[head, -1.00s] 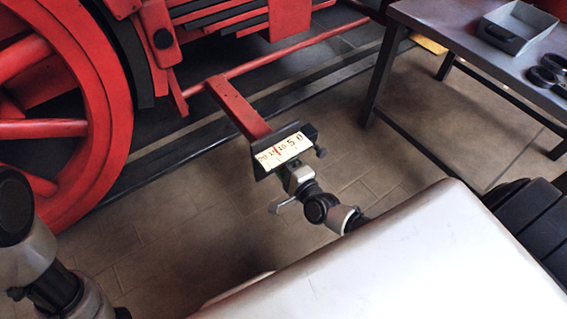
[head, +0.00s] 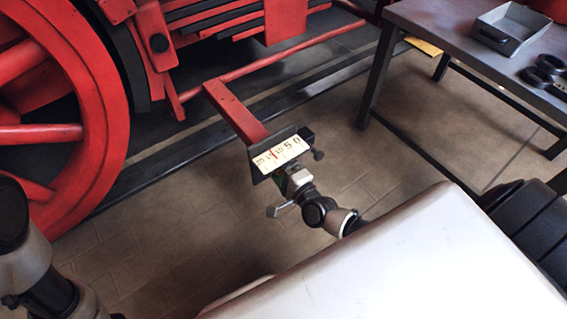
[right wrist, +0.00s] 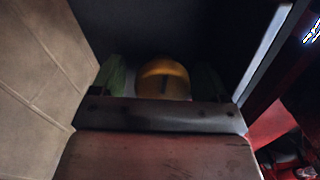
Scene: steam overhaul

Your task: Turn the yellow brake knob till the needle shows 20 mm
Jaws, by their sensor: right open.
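The yellow brake knob (right wrist: 163,80) shows in the right wrist view, with a dark slot or mark on its face. My right gripper (right wrist: 160,76) is open, its two greenish fingertips on either side of the knob with small gaps. In the head view the cream gauge scale (head: 290,150), marked 0 at the right and rising leftward, sits at the end of a red arm. Its red needle (head: 271,155) stands left of the middle, around the 15 mark; the exact value is too small to read. The knob is hidden there. My left gripper is out of view.
A red locomotive wheel (head: 62,132) stands at the left, with a dark rail (head: 150,180) beside it. A grey workbench (head: 435,25) at the upper right holds a grey tray (head: 530,22) and dark round tools (head: 548,70). Tiled floor between is clear.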

